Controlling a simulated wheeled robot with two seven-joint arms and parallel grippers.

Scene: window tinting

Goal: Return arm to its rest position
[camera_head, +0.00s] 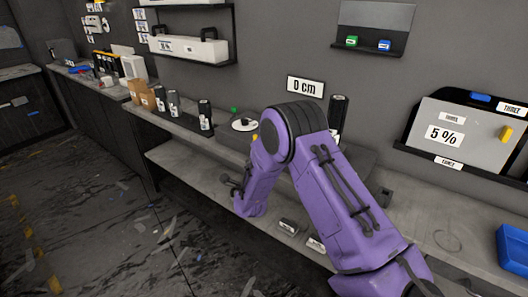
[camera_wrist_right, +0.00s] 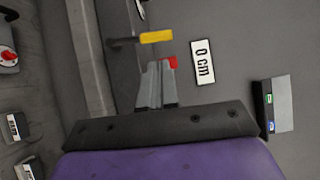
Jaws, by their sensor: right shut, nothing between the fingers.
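My purple right arm comes in from the lower right in the head view, bent at a dark elbow above the grey workbench (camera_head: 205,160). Its forearm points down to the right gripper (camera_head: 228,184), small and dark in front of the bench edge. In the right wrist view the right gripper (camera_wrist_right: 160,85) has its grey fingers together, with nothing held between them. A red patch shows at one fingertip. A yellow-handled tool (camera_wrist_right: 155,37) shows beyond the fingertips; the gap between them cannot be told. My left gripper is not in view.
Black bottles (camera_head: 205,115) and a round white dial (camera_head: 243,125) stand on the bench. A "0 cm" sign (camera_head: 305,87) hangs on the wall, also in the wrist view (camera_wrist_right: 203,62). A "5 %" panel (camera_head: 452,136) and a blue bin (camera_head: 512,250) are right. The floor at left has scattered scraps.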

